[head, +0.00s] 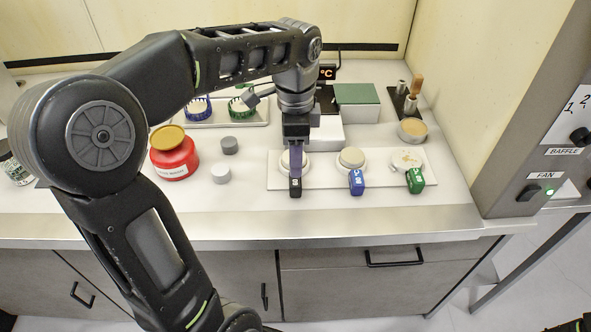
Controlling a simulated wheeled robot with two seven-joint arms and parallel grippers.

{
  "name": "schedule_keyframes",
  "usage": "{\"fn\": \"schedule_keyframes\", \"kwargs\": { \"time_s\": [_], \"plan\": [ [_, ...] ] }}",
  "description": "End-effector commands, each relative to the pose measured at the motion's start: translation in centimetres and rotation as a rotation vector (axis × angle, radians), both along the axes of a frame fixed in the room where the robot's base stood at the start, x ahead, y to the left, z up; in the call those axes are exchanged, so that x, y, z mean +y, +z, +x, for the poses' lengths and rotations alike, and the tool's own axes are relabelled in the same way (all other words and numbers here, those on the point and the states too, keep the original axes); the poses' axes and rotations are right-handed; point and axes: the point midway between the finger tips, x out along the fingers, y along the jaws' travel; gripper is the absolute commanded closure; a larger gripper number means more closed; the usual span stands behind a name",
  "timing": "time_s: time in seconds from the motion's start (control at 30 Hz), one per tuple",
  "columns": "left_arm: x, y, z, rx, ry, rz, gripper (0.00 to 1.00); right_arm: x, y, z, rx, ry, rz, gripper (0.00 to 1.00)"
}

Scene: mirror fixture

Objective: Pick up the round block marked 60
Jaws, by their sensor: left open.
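The tags carry pale marks too small to read, so I cannot tell which block is 60. My left gripper (295,172) is open and points down at the left block, hiding much of it. I cannot tell whether it touches the block.
A red jar (173,155) and two grey cylinders (226,160) stand left of the tray. A switch panel (545,150) stands right.

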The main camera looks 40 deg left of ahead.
Motion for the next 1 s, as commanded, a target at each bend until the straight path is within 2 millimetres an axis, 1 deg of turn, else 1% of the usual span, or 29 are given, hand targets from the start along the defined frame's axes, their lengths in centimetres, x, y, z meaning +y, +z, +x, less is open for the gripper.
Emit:
{"fn": "schedule_keyframes", "kwargs": {
  "time_s": [0.03,0.1,0.37,0.47,0.57,0.7,0.8,0.9,1.0],
  "plan": [
    [0.0,-0.5,-0.1,0.004,0.0,0.0,0.49,0.0,0.0,0.0,0.0,0.0,0.0,0.64],
    [0.0,-0.9,0.0,0.001,0.0,0.0,0.49,0.0,0.1,0.0,0.0,0.0,0.0,0.64],
    [0.0,-1.0,0.0,0.0,0.001,0.0,0.49,0.0,0.0,0.0,0.0,0.0,0.0,0.64],
    [0.0,-1.4,-0.1,0.002,0.001,0.0,0.49,0.0,0.2,0.0,0.0,0.0,0.0,0.64],
    [0.0,-2.4,-0.1,0.004,0.001,0.0,0.49,0.0,0.5,0.0,0.001,-0.001,-0.001,0.64],
    [-0.1,-4.6,-0.1,0.004,0.001,-0.002,0.49,0.0,0.8,-0.1,0.003,-0.001,-0.002,0.64],
    [0.0,-5.8,-0.1,0.003,0.001,-0.001,0.49,0.0,0.9,-0.1,0.003,-0.001,-0.003,0.64],
    [0.0,-6.2,0.0,0.001,0.001,-0.001,0.49,-0.1,0.9,-0.1,0.003,-0.001,-0.003,0.64],
    [0.0,-6.2,0.0,0.0,0.001,0.0,0.49,-0.1,0.8,-0.1,0.003,-0.001,-0.003,0.64]
  ]
}}
